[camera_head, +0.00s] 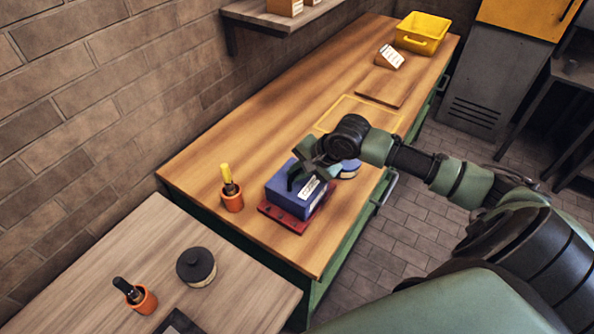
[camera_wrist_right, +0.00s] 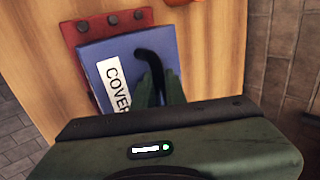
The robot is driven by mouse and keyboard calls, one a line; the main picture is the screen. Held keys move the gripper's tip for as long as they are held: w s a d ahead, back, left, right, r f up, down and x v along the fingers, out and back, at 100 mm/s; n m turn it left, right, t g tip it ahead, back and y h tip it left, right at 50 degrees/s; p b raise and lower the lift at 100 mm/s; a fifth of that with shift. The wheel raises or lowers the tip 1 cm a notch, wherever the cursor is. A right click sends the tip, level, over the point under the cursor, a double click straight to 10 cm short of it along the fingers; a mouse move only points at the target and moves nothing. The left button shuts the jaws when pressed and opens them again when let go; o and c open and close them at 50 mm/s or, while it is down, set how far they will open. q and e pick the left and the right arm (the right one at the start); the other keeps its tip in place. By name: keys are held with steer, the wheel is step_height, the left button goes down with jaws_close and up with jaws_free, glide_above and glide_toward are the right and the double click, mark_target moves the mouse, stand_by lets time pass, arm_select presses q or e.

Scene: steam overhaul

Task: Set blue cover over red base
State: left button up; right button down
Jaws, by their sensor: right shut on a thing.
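The blue cover (camera_head: 285,188) is a box with a white label reading "COVER" in the right wrist view (camera_wrist_right: 97,62). My right gripper (camera_head: 305,178) is shut on the black handle (camera_wrist_right: 151,68) on top of the cover. The red base (camera_head: 274,215) lies on the wooden bench under the cover, with its front edge and one corner showing. It also shows past the cover in the right wrist view (camera_wrist_right: 77,31). I cannot tell whether the cover is fully seated on the base or slightly above it. My left gripper is not in view.
An orange cup (camera_head: 232,202) with a yellow-handled tool stands left of the base. A round blue-and-white item (camera_head: 349,169) sits behind my gripper. A wooden board (camera_head: 385,88), a small box (camera_head: 390,58) and a yellow bin (camera_head: 421,33) are farther back. A lighter table (camera_head: 90,275) stands at front left.

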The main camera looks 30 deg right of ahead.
steer(key=c, duration=1.5)
jaws_free()
steer(key=shift+f, duration=0.1)
steer(key=shift+o, duration=0.2)
steer(key=b+v, duration=0.1)
steer(key=v, duration=1.1)
steer(key=shift+r+b, duration=0.2)
steer(key=shift+b, duration=0.1)
